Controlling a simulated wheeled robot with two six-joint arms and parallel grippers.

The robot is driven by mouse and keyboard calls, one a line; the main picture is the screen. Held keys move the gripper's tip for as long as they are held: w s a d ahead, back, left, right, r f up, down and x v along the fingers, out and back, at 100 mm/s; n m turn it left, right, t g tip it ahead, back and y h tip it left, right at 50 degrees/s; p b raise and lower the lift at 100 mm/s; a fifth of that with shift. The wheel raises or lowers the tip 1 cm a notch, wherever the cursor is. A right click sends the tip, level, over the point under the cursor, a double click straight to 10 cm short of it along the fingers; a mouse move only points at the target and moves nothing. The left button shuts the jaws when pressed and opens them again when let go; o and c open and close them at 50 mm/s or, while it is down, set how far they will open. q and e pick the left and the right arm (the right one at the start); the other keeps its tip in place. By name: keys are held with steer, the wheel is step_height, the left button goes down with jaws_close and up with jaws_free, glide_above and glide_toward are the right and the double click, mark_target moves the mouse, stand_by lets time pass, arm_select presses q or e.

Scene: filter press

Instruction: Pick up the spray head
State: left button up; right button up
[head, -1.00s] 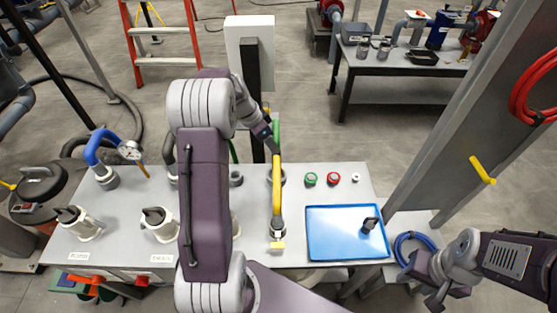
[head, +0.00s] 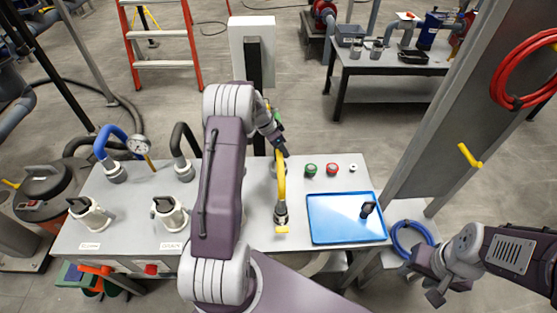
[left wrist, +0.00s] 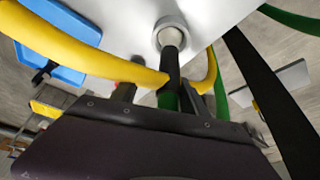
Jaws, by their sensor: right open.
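A small black fitting, which looks like the spray head (head: 368,209), stands in the blue tray (head: 325,232) at the right end of the grey bench. It also shows small in the left wrist view (left wrist: 44,72), on the tray's edge (left wrist: 72,75). My left gripper (head: 272,135) is at the bench's back, by the green and yellow hose (head: 280,185), away from the tray. In the left wrist view a black and green upright part lies between its fingers; whether they touch it is unclear. My right gripper (head: 424,284) is open and empty, right of and below the tray.
Green and red round caps (head: 332,170) sit behind the tray. Blue and black hoses with a gauge (head: 139,146) and white-bodied valves (head: 169,213) fill the bench's left half. A grey column (head: 440,130) rises at right. A coiled blue hose (head: 412,240) lies beside the bench.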

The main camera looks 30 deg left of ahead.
arm_select(q)
steer(key=shift+w+a+f, duration=0.15)
steer(key=shift+a+f, duration=0.3)
jaws_close()
steer(key=shift+a, duration=0.15)
